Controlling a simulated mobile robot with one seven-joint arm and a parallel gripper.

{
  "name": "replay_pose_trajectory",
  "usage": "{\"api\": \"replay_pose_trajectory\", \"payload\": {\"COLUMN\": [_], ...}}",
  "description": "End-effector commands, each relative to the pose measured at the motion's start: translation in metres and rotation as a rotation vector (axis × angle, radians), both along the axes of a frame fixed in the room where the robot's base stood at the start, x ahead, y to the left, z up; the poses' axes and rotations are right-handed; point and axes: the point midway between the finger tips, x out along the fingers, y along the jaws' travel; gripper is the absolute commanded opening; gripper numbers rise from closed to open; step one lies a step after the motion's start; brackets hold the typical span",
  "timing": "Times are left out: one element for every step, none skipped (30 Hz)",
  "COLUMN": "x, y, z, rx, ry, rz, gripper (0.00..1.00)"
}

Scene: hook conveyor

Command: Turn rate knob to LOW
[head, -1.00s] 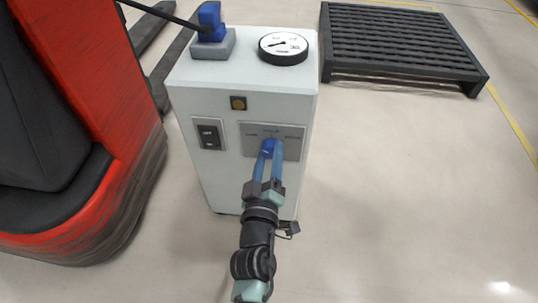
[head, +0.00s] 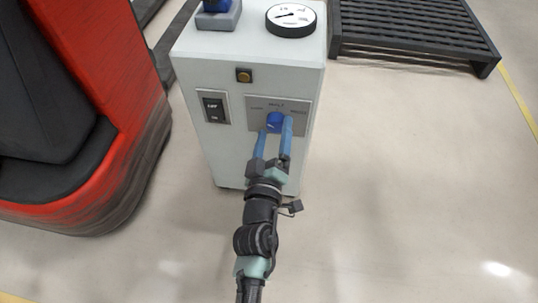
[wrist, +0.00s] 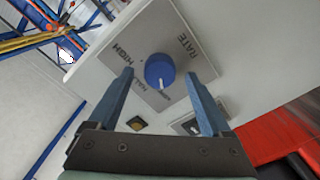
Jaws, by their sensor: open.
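The blue round rate knob (head: 274,121) sits on a grey label plate (head: 305,104) on the front of a white cabinet. In the wrist view the knob (wrist: 160,70) lies between the two blue fingers, with a small pale mark on its lower edge. HIGH, HALF and RATE are readable on the plate (wrist: 150,30); I cannot tell exactly where the knob points. My gripper (head: 275,128) is open, its fingertips on either side of the knob. It also shows in the wrist view (wrist: 160,73), with gaps between knob and fingers.
The white cabinet (head: 215,160) also bears a black rocker switch (head: 214,107), an amber button (head: 244,76) and a dial gauge (head: 291,19) on top. A red vehicle (head: 110,130) stands close on the left. A dark pallet (head: 415,30) lies behind right. Floor on the right is clear.

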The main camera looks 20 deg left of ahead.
Motion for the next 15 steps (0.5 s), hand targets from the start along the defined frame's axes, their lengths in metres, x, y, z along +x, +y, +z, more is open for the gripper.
{"api": "replay_pose_trajectory", "payload": {"x": [-0.007, -0.011, -0.018, -0.022, -0.028, -0.035, -0.041, -0.046, -0.053, -0.059, -0.064, -0.071, -0.076, -0.081, -0.087], "y": [-0.002, -0.003, -0.005, -0.007, -0.009, -0.011, -0.012, -0.014, -0.016, -0.018, -0.019, -0.021, -0.023, -0.024, -0.026], "z": [0.000, 0.000, 0.000, 0.000, 0.000, 0.000, 0.001, 0.001, 0.000, 0.001, 0.001, 0.001, 0.001, 0.001, 0.001], "rx": [0.000, 0.000, 0.000, 0.000, 0.000, -0.001, -0.001, -0.001, -0.001, 0.000, -0.001, 0.000, 0.000, -0.001, 0.000], "ry": [0.002, 0.003, 0.004, 0.004, 0.005, 0.005, 0.004, 0.005, 0.006, 0.005, 0.006, 0.005, 0.005, 0.006, 0.006], "rz": [-0.001, 0.000, -0.001, -0.001, -0.002, -0.002, -0.003, -0.004, -0.003, -0.002, -0.003, -0.004, -0.004, -0.003, -0.003], "gripper": [0.83, 0.83, 0.83, 0.83, 0.83, 0.83, 0.83, 0.83, 0.83, 0.83, 0.83, 0.83, 0.83, 0.83, 0.83]}}
